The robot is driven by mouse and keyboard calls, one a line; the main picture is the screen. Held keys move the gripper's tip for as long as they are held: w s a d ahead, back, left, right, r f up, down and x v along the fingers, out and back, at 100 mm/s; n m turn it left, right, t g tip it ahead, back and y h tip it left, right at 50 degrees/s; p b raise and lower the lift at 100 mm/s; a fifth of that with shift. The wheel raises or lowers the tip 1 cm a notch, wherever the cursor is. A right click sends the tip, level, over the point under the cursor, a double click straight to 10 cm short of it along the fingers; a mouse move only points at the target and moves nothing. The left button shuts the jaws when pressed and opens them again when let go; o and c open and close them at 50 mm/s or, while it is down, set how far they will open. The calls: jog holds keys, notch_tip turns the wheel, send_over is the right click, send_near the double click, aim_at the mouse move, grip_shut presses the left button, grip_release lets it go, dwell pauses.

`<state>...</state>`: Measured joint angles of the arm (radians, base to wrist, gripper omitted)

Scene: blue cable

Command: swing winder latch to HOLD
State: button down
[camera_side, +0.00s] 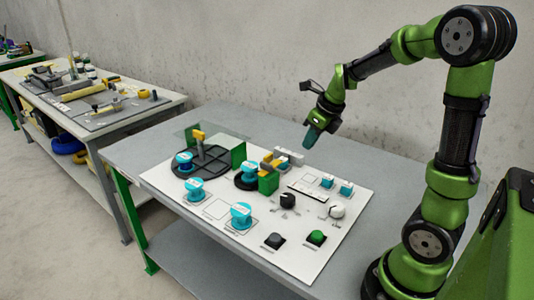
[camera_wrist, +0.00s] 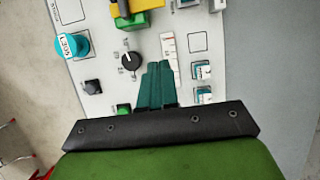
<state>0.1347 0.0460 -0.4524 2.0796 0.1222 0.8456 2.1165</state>
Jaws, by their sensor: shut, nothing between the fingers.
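My gripper (camera_side: 312,137) is shut and empty, held above the back right part of the white panel. In the wrist view its teal fingers (camera_wrist: 158,82) lie together, between a black rotary knob (camera_wrist: 131,60) and a white marked strip (camera_wrist: 170,57). I cannot tell for sure which part is the winder latch. A green block unit with a yellow bar (camera_side: 268,160) stands beside a blue spool on a black disc (camera_side: 247,179). The yellow bar also shows at the top of the wrist view (camera_wrist: 150,4).
The bare grey table lies right of the panel.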

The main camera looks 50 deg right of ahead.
jog(key=x, duration=1)
jog(key=w, duration=0.2)
jog(key=shift+w, duration=1.05)
